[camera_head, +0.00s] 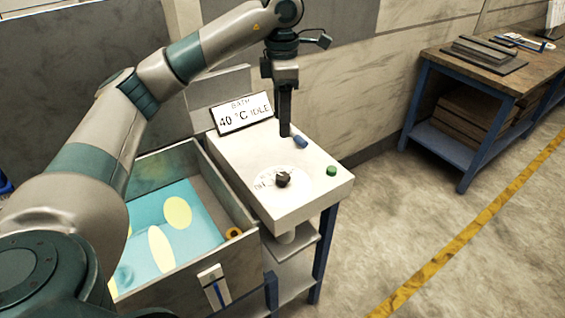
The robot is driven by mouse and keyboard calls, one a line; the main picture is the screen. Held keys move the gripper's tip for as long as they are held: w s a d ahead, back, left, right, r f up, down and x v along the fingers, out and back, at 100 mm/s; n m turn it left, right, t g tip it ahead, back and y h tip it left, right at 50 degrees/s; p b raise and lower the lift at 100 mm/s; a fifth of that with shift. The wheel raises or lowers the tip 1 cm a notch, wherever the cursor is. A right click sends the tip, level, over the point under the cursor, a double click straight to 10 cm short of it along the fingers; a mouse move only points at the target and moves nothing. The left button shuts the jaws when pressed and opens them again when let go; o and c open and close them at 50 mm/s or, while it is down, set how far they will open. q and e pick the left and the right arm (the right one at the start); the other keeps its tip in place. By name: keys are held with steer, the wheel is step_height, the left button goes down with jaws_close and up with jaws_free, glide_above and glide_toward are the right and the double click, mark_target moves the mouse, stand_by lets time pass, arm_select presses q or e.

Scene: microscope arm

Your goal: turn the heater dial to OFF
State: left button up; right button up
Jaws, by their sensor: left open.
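The heater dial is a black knob (283,179) on a white panel (315,186), with a ring of small markings around it that I cannot read clearly. My left gripper (285,132) points down above the panel, behind the dial and apart from it. It is open, seen edge-on, and nothing shows between its fingers. A display sign (243,113) at the back of the panel reads "BATH 40 °C IDLE". My right gripper is not in view.
A blue piece (300,141) and a green button (331,171) sit on the panel. Left of it is an open bath (222,178) with blue liquid and yellow ovals. A workbench (445,72) stands at the right. The floor between is clear.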

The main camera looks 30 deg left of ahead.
mark_target(282, 176)
arm_select(q)
step_height(282, 176, down, 16)
steer(key=p, duration=0.5)
steer(key=shift+s+d, duration=0.1)
steer(key=shift+f, duration=0.7)
steer(key=c, duration=1)
steer(key=shift+c, duration=0.2)
